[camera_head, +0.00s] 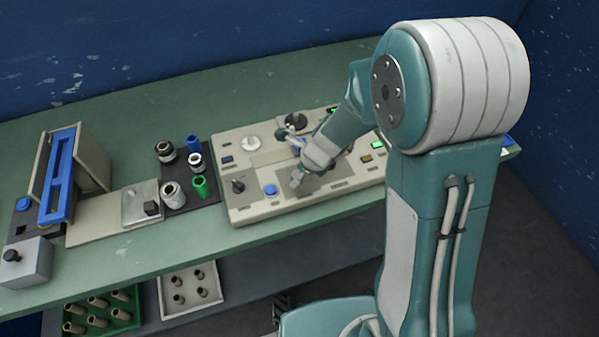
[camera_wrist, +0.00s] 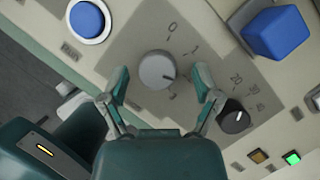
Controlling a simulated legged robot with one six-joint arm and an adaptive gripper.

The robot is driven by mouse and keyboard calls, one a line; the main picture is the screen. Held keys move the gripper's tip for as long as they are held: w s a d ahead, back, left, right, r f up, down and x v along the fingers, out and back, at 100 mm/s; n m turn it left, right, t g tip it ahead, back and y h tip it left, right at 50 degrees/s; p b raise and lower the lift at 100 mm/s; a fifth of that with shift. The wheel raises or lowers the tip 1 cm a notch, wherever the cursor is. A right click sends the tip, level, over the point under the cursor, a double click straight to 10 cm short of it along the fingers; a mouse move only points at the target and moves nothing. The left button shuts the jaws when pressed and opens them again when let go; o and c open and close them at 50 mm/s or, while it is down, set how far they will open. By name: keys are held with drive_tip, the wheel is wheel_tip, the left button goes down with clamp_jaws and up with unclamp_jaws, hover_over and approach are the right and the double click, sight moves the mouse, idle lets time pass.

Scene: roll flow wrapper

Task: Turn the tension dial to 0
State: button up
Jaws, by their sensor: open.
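A round grey dial (camera_wrist: 157,70) sits on a darker grey plate in the wrist view. A scale beside it shows 0 at its top and 1 at its upper right. Its dark pointer line points to the right and slightly down, past the 1. My gripper (camera_wrist: 161,84) is open, with its fingertips on either side of the dial's lower part; I cannot tell whether they touch it. In the head view my gripper (camera_head: 297,178) is low over the control panel (camera_head: 240,213), and the dial is hard to make out there.
A black knob (camera_wrist: 234,117) with its own number scale is close right of the fingers. A blue block-shaped part (camera_wrist: 275,32) and a round blue button (camera_wrist: 88,20) flank the dial. Sockets (camera_head: 172,193) stand left of the panel on the green bench (camera_head: 130,250).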

drive_tip(key=shift+a, duration=0.2)
clamp_jaws()
drive_tip(key=shift+f+n, duration=0.1)
drive_tip(key=shift+n, duration=0.4)
idle(0.6)
drive_tip(key=n+g, duration=0.1)
drive_tip(key=n, duration=0.1)
drive_tip(key=shift+d+n, duration=0.15)
drive_tip(key=shift+n, duration=0.25)
drive_tip(key=n+g, duration=0.1)
drive_tip(key=n, duration=0.1)
drive_tip(key=n+g, duration=0.1)
drive_tip(key=n, duration=0.2)
drive_tip(key=shift+w+n+g, duration=0.15)
drive_tip(key=shift+n+g, duration=0.15)
drive_tip(key=n+g, duration=0.1)
drive_tip(key=n, duration=0.3)
drive_tip(key=shift+h, duration=0.3)
drive_tip(key=shift+w+n+g+h, duration=0.1)
drive_tip(key=shift+n+g+h, duration=0.25)
drive_tip(key=shift+n, duration=0.75)
drive_tip(key=shift+w+n+g+h, duration=0.1)
drive_tip(key=shift+n+g+h, duration=0.2)
drive_tip(key=shift+n, duration=0.8)
